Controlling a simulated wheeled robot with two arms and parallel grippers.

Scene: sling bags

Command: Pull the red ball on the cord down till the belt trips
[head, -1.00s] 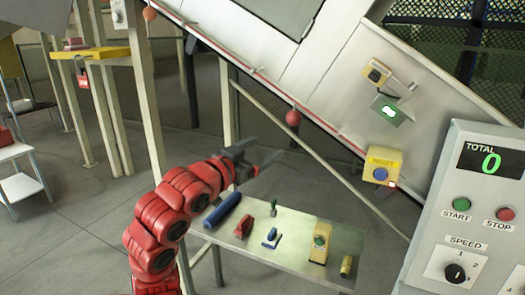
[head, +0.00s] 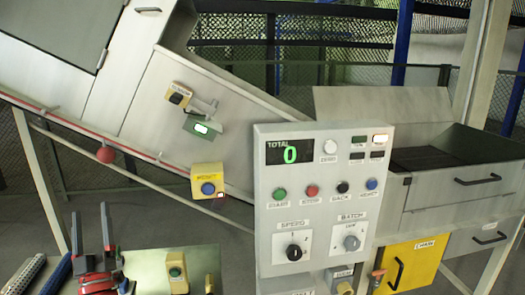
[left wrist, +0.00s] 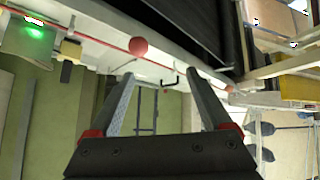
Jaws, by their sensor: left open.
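The red ball (head: 105,155) hangs on the red cord (head: 62,123) that runs along the conveyor's lower side edge. My left gripper (head: 90,212) is at the lower left of the head view, its fingers pointing up, below the ball in the picture. In the left wrist view the fingers (left wrist: 160,76) are spread with nothing between them. There the ball (left wrist: 138,47) shows just beyond the fingertips, nearer the left finger, and apart from them. The sloping conveyor (head: 150,120) stands behind the cord; its belt surface is largely hidden. My right gripper is not in view.
A control panel (head: 262,205) reading TOTAL 0 stands at the middle. A yellow box with a blue button (head: 208,188) and a small lit red lamp hangs below the conveyor.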

